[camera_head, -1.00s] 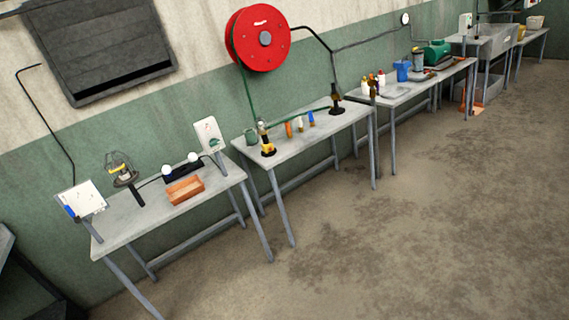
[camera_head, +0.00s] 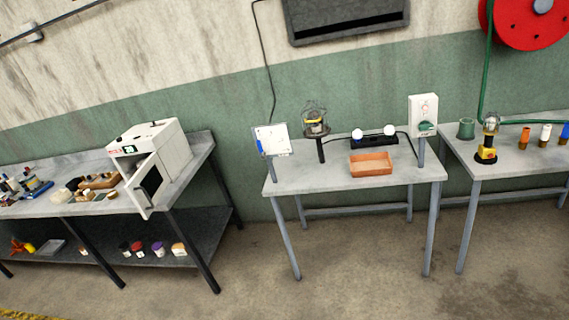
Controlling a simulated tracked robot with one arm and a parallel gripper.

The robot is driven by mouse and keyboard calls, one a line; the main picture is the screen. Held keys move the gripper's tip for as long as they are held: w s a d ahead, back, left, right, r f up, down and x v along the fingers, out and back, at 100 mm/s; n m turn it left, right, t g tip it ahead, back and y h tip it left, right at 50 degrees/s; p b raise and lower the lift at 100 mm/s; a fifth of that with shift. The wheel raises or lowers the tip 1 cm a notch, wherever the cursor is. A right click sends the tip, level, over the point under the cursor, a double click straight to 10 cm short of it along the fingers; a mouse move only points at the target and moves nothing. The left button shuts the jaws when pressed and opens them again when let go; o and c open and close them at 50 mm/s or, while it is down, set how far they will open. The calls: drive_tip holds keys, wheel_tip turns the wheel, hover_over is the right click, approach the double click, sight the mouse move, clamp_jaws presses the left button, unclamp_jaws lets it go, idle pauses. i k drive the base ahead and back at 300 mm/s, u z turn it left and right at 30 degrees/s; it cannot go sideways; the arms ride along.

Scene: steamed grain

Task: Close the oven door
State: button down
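A white oven (camera_head: 165,148) with a small dark display sits on the right end of a grey two-level bench at the left. Its door (camera_head: 144,192) stands open at the front, hinged out toward me, and part of the dark inside shows. My gripper is not in the picture, so I cannot see whether it is open or shut. The oven is some way off across the floor.
The oven's bench (camera_head: 205,148) also holds small tools and boxes, with jars on its lower shelf. A light table (camera_head: 330,182) with an orange tray (camera_head: 371,164) stands to its right. Concrete floor (camera_head: 350,285) is clear in front.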

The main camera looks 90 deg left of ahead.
sight(145, 187)
drive_tip(key=u, duration=0.9)
drive_tip(key=i, duration=0.1)
drive_tip(key=u, duration=2.5)
drive_tip(key=i, duration=1.05)
drive_tip(key=u, duration=1.45)
drive_tip(key=k, duration=0.15)
drive_tip(key=u, duration=0.15)
